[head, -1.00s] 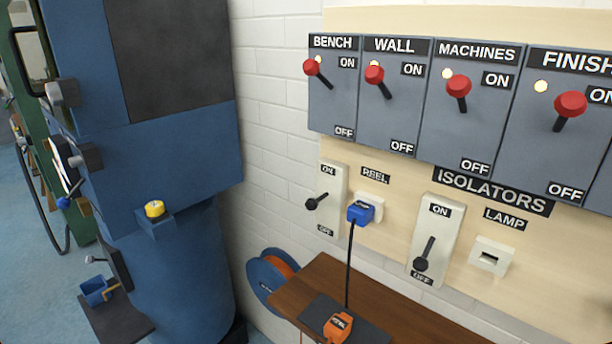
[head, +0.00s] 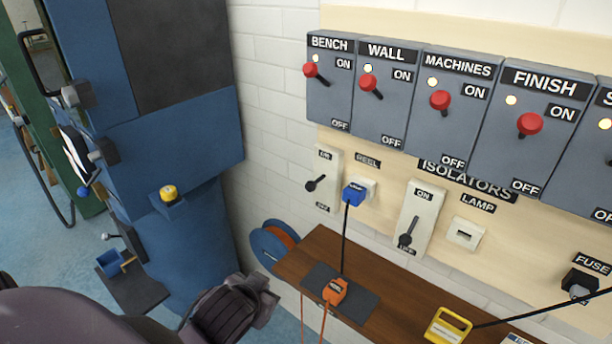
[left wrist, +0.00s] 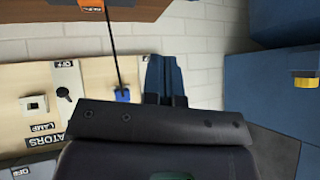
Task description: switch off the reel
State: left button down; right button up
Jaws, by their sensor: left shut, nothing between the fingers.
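The reel isolator, a pale switch plate (head: 325,160), is on the wall board left of the REEL label (head: 368,161). Its black lever (head: 313,185) sticks out to the lower left between the ON and OFF marks; I cannot tell its exact setting. A blue plug (head: 354,193) sits in the socket beside it and also shows in the left wrist view (left wrist: 122,95). My left gripper (head: 262,289) is shut and empty, low and left of the switch, apart from it. In the left wrist view its fingers (left wrist: 165,78) cover that part of the board. My right gripper is not in view.
The LAMP-side switch (head: 413,217) has its lever down. Grey isolator boxes with red knobs (head: 440,101) line the board above. A wooden shelf (head: 392,304) with an orange connector (head: 335,291) is below. A blue machine (head: 180,130) stands left.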

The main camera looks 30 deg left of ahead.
pick_arm(q)
jog(key=w+r+m+t+h, duration=0.2)
jog(key=w+r+m+t, duration=0.1)
jog(key=w+r+t, duration=0.9)
jog(key=w+d+r+m+h, duration=0.5)
jog(key=w+r+m+h, duration=0.1)
jog(key=m+h, duration=0.15)
jog(key=m+g+y, duration=0.4)
jog(key=m+g, duration=0.5)
jog(key=g, duration=0.9)
send_near(317, 182)
jog(key=f, duration=0.1)
jog(key=f+p, duration=0.1)
jog(key=f, duration=0.3)
jog(key=shift+s+d+p, duration=0.15)
jog(key=shift+s+p, duration=0.15)
jog(key=shift+s, duration=0.05)
jog(key=shift+w+d+f, duration=0.1)
jog(key=shift+w+f, duration=0.05)
jog(key=shift+f, duration=0.35)
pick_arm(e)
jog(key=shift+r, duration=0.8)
